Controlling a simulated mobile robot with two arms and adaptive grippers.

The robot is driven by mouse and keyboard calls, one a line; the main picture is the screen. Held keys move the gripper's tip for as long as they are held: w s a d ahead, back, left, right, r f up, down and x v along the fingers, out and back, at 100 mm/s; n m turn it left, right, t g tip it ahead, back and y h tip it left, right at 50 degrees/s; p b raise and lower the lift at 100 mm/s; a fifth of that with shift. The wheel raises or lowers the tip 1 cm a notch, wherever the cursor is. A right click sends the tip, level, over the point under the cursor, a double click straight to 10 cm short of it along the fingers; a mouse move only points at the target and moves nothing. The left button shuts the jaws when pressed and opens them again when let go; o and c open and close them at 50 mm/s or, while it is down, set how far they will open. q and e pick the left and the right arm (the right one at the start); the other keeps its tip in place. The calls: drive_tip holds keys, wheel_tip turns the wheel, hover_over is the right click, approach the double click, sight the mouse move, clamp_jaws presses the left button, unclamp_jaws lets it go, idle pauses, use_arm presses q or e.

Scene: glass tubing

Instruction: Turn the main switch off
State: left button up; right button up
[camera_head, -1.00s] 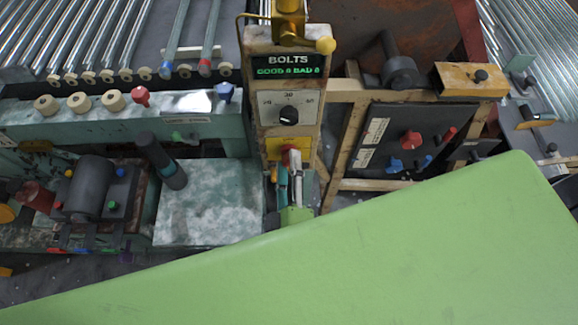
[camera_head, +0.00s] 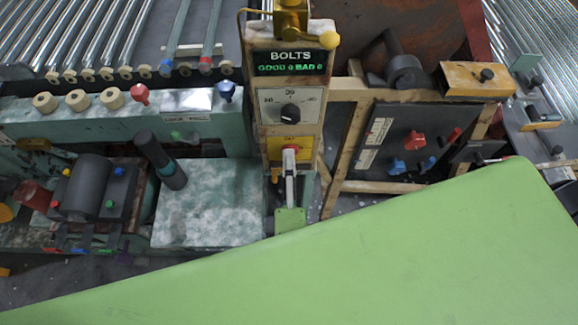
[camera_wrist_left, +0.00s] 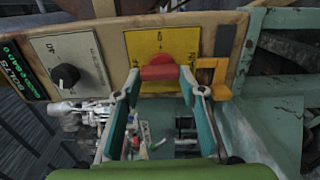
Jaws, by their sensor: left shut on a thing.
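The main switch is a red knob (camera_wrist_left: 159,70) on a yellow plate (camera_wrist_left: 150,42) at the lower end of the panel in the left wrist view. In the head view the yellow plate (camera_head: 278,144) sits below the dial, with only a little red showing at the gripper's tips. My left gripper (camera_wrist_left: 160,84) is shut on the red knob, with one finger on each side of it. It also shows in the head view (camera_head: 290,160), reaching up to the plate from below. The fingers partly hide the knob and plate. My right gripper is not visible.
Above the switch are a black dial (camera_head: 290,112) and a green-lettered BOLTS display (camera_head: 290,65). A yellow bracket (camera_wrist_left: 212,75) stands close right of the knob in the wrist view. A dark panel with coloured knobs (camera_head: 405,140) lies to the right, machinery (camera_head: 90,190) to the left.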

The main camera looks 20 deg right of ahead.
use_arm(q)
drive_tip(key=o, duration=1.1)
drive_tip(key=shift+w+d, duration=0.1)
drive_tip(key=v, duration=0.7)
drive_tip(key=shift+s, duration=0.3)
